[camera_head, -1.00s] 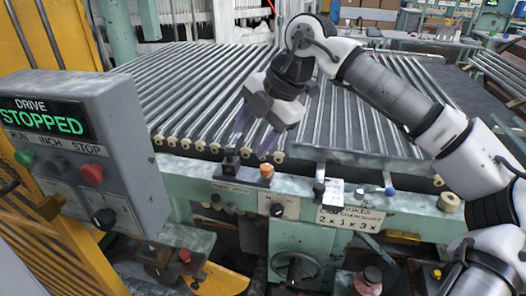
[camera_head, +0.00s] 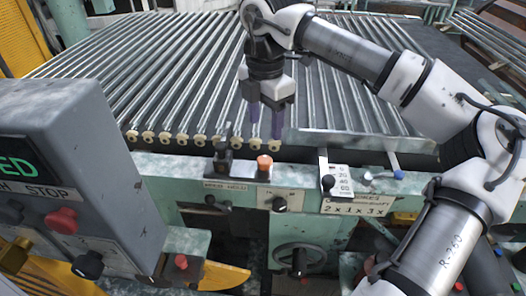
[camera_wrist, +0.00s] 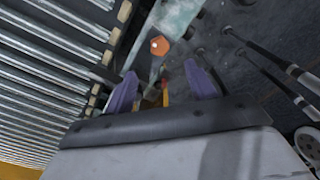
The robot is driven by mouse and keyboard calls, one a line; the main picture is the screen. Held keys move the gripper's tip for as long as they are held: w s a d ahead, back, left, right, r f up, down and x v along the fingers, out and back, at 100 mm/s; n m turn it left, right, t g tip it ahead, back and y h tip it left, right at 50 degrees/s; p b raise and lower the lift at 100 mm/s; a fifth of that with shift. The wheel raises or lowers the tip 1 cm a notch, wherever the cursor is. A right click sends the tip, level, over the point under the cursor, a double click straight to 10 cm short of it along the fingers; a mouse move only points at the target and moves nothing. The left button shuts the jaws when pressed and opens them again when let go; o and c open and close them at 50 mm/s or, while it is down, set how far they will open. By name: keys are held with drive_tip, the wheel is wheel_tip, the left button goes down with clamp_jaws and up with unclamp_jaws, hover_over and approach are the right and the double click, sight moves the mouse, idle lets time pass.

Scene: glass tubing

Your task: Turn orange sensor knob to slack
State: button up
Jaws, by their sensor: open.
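The orange sensor knob (camera_head: 264,163) is a small upright orange cap on the front rail of the roller bed, right of a black fitting (camera_head: 222,158). In the wrist view the orange knob (camera_wrist: 159,46) lies beyond and between the fingertips. My gripper (camera_head: 265,135) points down with two purple fingers, above and slightly behind the knob in the head view. In the wrist view my gripper (camera_wrist: 160,80) is open, with nothing between its fingers. It appears apart from the knob. The knob's setting cannot be read.
A grey control box (camera_head: 60,170) stands at left with a red button (camera_head: 62,220). A black-knobbed lever (camera_head: 328,183) and a blue-tipped lever (camera_head: 398,174) sit right of the orange knob. Metal rollers (camera_head: 180,90) fill the space behind. A handwheel (camera_head: 298,260) is below.

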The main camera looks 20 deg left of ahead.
sight(265, 159)
wheel_tip(265, 159, down, 10)
drive_tip(key=shift+f+p, duration=0.15)
drive_tip(key=shift+p, duration=0.75)
drive_tip(key=c, duration=1)
